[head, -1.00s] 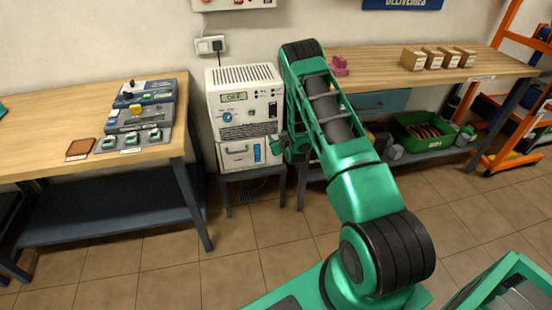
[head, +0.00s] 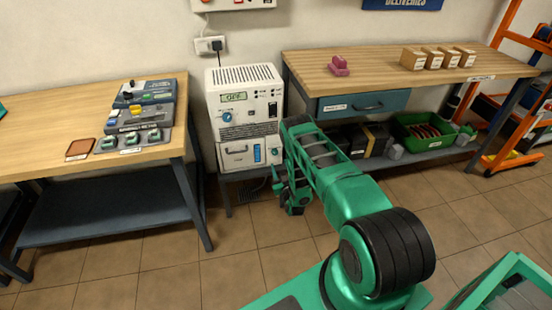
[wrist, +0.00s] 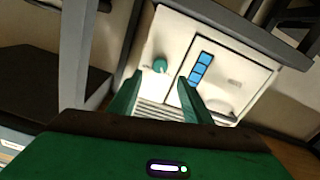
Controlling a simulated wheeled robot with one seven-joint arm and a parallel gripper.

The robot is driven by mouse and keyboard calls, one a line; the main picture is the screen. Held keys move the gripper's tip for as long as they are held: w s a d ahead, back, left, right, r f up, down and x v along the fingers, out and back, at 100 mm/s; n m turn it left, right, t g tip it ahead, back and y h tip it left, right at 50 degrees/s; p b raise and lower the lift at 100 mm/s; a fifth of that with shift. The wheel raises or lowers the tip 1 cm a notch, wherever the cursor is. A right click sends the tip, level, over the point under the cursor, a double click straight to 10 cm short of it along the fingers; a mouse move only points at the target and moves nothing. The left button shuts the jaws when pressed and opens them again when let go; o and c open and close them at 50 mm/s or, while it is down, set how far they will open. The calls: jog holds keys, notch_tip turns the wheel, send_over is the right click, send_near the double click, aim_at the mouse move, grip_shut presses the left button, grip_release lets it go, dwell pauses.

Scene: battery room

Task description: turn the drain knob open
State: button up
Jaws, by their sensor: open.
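The drain knob (wrist: 160,65) is a small teal knob on the white lower front of the machine, beside a blue level strip (wrist: 200,70). In the head view the knob (head: 276,155) shows at the right edge of that lower front, close to my arm. My gripper (wrist: 160,80) is open and empty, its two fingers pointing at the panel with the knob seen between and just beyond the tips. The wrist view does not show contact. In the head view my gripper (head: 281,190) hangs low, right of the machine's stand, partly hidden by my arm.
The white machine (head: 244,100) has a display, a blue dial and a dark switch above. A wooden bench (head: 60,115) with control boxes stands left. Another bench (head: 375,62) with a drawer and lower shelf stands right, close to my arm.

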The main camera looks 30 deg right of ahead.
aim_at(275, 154)
jog(key=x, duration=0.8)
jog(key=c, duration=1.1)
